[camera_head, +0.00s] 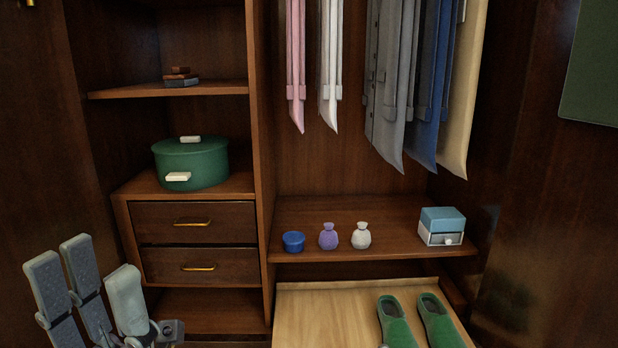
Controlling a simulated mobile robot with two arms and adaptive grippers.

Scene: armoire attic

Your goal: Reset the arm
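My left gripper (92,278) is at the lower left of the head view, in front of the armoire's left side. Its grey fingers point up and stand apart, with nothing between them. It is open and empty, below and left of the drawers and touching nothing that I can see. My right gripper is not in view.
A green round box (196,163) stands on the two-drawer unit (187,222). The middle shelf (395,240) holds a blue bowl (293,242), a purple pouch (328,236), a white pouch (361,236) and a small box (441,226). Green shoes (440,322) rest on a pale board (325,315). Clothes hang above.

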